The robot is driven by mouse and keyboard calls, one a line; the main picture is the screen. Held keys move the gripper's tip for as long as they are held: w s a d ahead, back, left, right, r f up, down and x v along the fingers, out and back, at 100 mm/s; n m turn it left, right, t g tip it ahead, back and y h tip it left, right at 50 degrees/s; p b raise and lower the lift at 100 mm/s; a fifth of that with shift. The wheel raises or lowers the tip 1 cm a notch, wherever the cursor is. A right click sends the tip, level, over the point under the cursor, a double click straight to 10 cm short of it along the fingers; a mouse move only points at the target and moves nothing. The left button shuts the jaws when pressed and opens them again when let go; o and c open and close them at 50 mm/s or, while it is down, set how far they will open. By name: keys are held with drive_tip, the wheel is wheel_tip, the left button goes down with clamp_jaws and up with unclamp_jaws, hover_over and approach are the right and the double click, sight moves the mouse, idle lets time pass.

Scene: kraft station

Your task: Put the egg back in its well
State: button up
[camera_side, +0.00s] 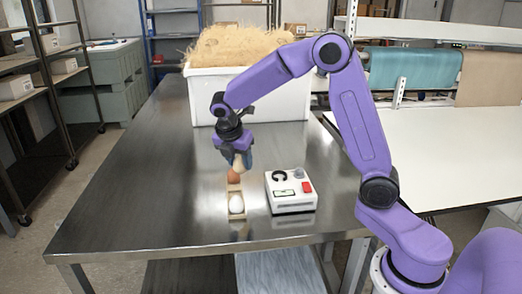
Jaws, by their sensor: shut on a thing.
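My gripper (239,166) points down over the metal table and is shut on a brown egg (234,177) at its fingertips. The egg is over the far end of a small light wooden holder (229,206). I cannot tell whether the egg touches the holder. A white egg (236,204) sits in the near well of the holder. The far part of the holder is partly hidden by the brown egg and the fingers.
A white box with a red button and a dark dial (291,193) stands just right of the holder. A big white bin (285,98) of straw-like filling stands behind. The metal table (140,190) is clear to the left.

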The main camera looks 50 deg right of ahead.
drive_tip(key=shift+w+a+f, duration=0.1)
drive_tip(key=shift+w+f, duration=0.25)
drive_tip(key=shift+f, duration=0.95)
drive_tip(key=shift+w+a+f, duration=0.15)
drive_tip(key=shift+w+f, duration=0.25)
drive_tip(key=shift+f, duration=0.85)
drive_tip(key=shift+w+a+f, duration=0.1)
drive_tip(key=shift+w+f, duration=0.25)
drive_tip(key=shift+f, duration=0.95)
drive_tip(key=shift+f, duration=0.8)
drive_tip(key=o, duration=0.9)
wheel_tip(320, 180, up, 8)
idle(0.5)
